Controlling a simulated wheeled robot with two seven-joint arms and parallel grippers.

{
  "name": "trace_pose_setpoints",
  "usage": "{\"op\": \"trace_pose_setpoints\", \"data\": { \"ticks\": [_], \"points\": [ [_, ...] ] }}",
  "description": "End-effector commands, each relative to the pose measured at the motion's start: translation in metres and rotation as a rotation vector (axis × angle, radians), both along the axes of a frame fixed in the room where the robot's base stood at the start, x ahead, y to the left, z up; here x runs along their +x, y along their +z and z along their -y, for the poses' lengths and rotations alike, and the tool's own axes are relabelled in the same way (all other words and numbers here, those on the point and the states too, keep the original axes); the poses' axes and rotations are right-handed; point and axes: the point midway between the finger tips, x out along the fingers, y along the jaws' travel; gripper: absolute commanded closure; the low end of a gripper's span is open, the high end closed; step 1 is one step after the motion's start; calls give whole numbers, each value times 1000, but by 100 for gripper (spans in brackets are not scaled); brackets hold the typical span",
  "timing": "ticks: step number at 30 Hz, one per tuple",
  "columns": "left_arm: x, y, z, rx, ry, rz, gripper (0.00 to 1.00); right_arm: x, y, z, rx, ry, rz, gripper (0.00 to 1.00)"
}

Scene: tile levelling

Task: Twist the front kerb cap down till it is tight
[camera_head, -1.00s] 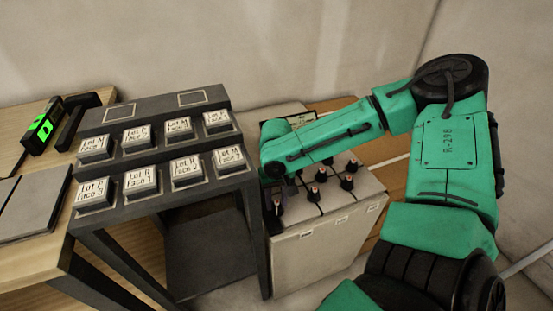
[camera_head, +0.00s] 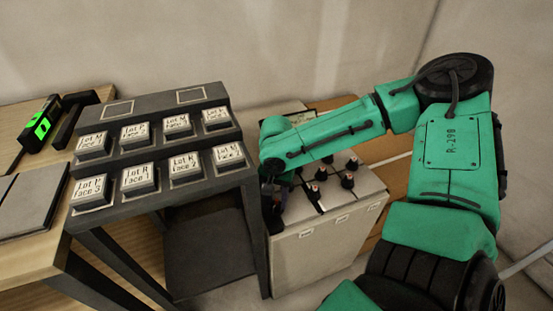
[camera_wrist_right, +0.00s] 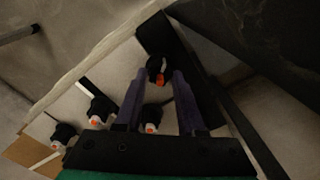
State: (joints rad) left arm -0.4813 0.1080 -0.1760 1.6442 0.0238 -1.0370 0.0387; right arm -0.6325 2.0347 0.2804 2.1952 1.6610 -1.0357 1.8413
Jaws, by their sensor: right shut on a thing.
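The front kerb cap, a small black cap with an orange part, shows between my right fingertips in the right wrist view (camera_wrist_right: 156,66). It is at the dark strip along the edge of the tiled block (camera_head: 330,235). My right gripper (camera_head: 272,195) points down there and is shut on the cap; it also shows in the right wrist view (camera_wrist_right: 158,76). In the head view the gripper and forearm mostly hide this cap. How far down the cap sits cannot be told. My left gripper is not in view.
Several other black caps with orange tips (camera_head: 313,191) stand on the tiles close by. A dark stepped rack (camera_head: 190,200) with labelled blocks is just left of my right gripper. A wooden bench (camera_head: 30,255) holds grey tiles and a green-lit device (camera_head: 40,124).

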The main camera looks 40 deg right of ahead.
Motion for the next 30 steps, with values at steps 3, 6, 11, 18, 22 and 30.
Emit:
{"op": "trace_pose_setpoints", "data": {
  "ticks": [3, 6, 11, 18, 22, 30],
  "points": [
    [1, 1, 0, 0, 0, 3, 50, 1, 1, 0, -1, -5, 2, 100],
    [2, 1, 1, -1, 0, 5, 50, 1, 1, 0, -1, -5, 2, 100],
    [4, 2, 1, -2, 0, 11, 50, 1, 1, 0, -1, -4, 2, 100],
    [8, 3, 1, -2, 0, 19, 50, 0, 0, 0, 0, -4, 1, 31],
    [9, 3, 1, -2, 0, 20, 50, 0, 0, 0, -1, -3, 1, 31],
    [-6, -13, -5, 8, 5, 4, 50, 1, 29, 0, 0, -5, 4, 31]
  ]
}}
